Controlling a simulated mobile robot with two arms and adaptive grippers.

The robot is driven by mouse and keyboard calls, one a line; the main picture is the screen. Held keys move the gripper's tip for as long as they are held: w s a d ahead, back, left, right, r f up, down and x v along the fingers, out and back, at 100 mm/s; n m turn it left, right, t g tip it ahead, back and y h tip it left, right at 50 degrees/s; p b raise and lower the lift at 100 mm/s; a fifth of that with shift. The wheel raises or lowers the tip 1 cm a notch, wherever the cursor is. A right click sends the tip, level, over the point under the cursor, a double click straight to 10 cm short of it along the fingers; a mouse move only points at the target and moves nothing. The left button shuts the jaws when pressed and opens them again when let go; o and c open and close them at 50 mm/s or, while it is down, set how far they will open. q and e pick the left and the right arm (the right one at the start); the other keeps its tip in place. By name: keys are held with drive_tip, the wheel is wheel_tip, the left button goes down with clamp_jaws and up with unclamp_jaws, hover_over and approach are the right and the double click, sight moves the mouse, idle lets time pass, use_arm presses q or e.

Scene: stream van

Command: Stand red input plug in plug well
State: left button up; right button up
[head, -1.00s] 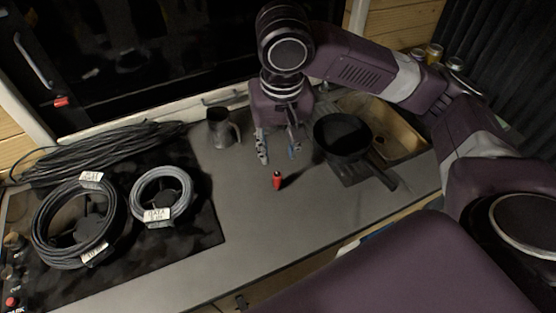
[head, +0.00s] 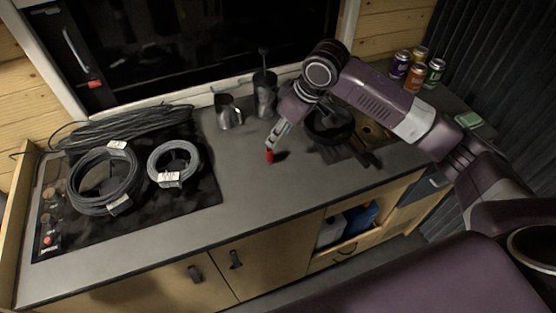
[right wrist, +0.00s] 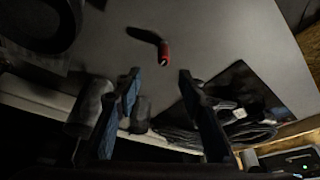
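The small red plug (head: 269,156) stands on the grey counter, right of the cable coils. It also shows in the right wrist view (right wrist: 163,53), beyond my fingertips, with a dark shadow beside it. My right gripper (head: 276,136) is just above and behind the plug in the head view. In the right wrist view the right gripper (right wrist: 158,75) is open, its blue-padded fingers wide apart with nothing between them. I cannot make out the plug well in either view. My left gripper is not in view.
Coiled cables (head: 104,178) and a smaller coil (head: 174,164) lie on a black panel at left. A metal mug (head: 228,112) and a taller metal pot (head: 264,95) stand behind. A dark pan (head: 330,124) sits right of the gripper. Several cans (head: 414,78) stand far right. The front counter is clear.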

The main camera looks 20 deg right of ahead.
sight(270, 150)
drive_tip(key=p+x, duration=0.1)
drive_tip(key=x, duration=0.1)
drive_tip(key=p+x, duration=0.1)
drive_tip(key=x, duration=0.1)
drive_tip(key=p+x, duration=0.1)
drive_tip(key=x, duration=0.2)
drive_tip(key=shift+s+a+f, duration=0.1)
drive_tip(key=shift+s, duration=0.35)
drive_tip(key=shift+w+f, duration=0.2)
drive_tip(key=shift+f, duration=0.35)
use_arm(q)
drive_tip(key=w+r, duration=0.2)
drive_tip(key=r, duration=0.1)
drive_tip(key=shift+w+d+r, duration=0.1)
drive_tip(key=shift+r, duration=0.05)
use_arm(e)
clamp_jaws()
